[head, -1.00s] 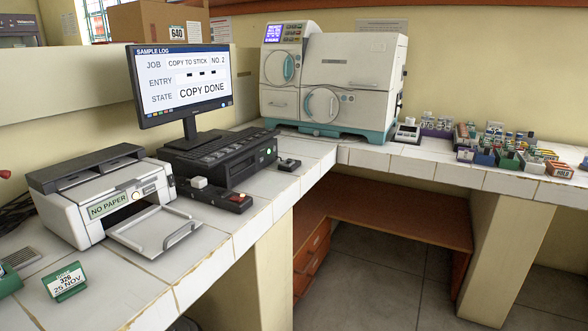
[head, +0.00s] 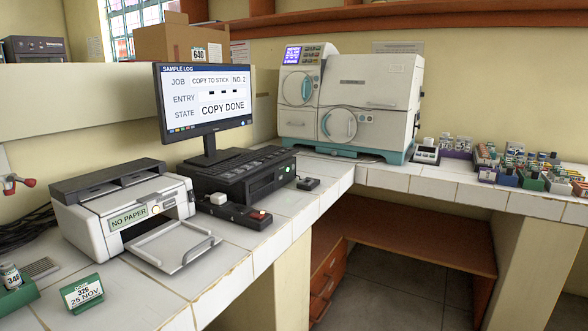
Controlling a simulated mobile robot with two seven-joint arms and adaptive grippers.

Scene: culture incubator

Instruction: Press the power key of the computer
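The computer's monitor (head: 204,104) stands on the tiled counter and reads "SAMPLE LOG", "JOB COPY TO STICK NO. 2" and "STATE COPY DONE". Below it is a black computer unit (head: 262,186) with a keyboard (head: 235,168) on top. A small green-lit spot (head: 285,169) shows on the unit's front face; I cannot tell whether it is the power key. Neither of my grippers is in view.
A printer (head: 122,212) marked "NO PAPER" has its tray (head: 172,243) out at the front. A black strip (head: 234,212) with a white plug and red switch lies before the computer. A large incubator (head: 350,100) and several small racks stand at right.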

